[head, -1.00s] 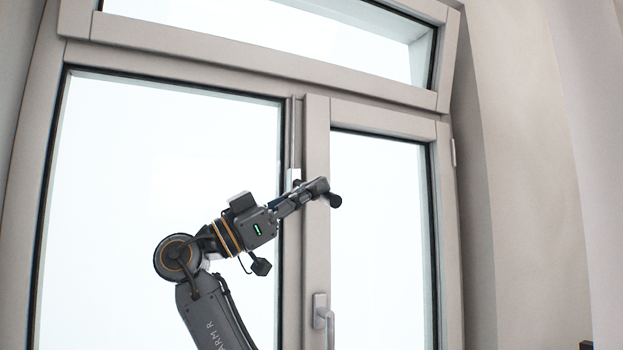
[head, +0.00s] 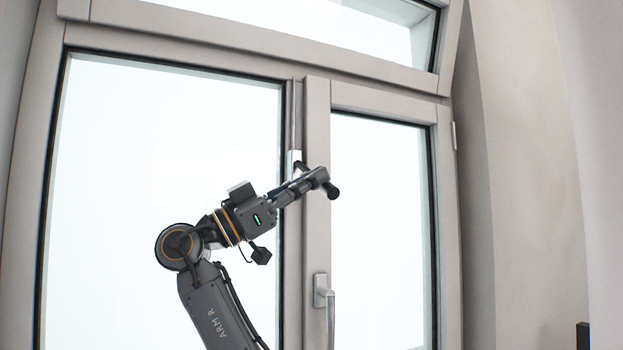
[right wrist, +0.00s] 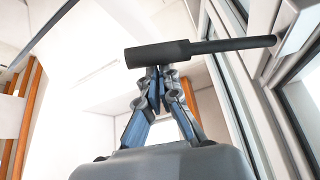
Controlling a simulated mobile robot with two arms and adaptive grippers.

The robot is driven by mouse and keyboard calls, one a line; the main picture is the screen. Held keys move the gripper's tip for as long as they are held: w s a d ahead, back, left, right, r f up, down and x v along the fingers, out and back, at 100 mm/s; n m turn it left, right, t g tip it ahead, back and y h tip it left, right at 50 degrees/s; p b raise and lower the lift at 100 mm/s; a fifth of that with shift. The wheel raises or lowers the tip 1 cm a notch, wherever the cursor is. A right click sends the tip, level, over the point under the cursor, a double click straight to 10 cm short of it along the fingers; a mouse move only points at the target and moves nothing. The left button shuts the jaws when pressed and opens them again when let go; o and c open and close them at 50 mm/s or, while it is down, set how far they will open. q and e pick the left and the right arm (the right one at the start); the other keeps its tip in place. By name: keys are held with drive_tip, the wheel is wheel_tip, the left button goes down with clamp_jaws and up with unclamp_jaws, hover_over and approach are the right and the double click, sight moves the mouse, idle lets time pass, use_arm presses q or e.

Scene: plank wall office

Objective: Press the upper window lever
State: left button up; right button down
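The upper window lever is a dark cylindrical handle (right wrist: 160,53) on a thin dark rod that runs right to a light mount on the frame in the right wrist view. In the head view the handle's end (head: 332,190) sticks out past my right gripper (head: 314,180), and its light mount (head: 294,163) shows just behind. In the right wrist view my right gripper (right wrist: 159,76) has its fingertips together at the handle, which crosses over the tips. The fingers look shut and against the handle, not clearly around it. My left gripper is not in view.
The upper window sash (head: 250,45) is tilted inward at its top right. A lower window handle (head: 322,292) points down on the right casement below my gripper. A beige wall (head: 525,160) stands at the right. The space before the left pane is otherwise clear.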

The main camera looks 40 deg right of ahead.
drive_tip(key=v, duration=1.2)
drive_tip(key=shift+w, duration=0.1)
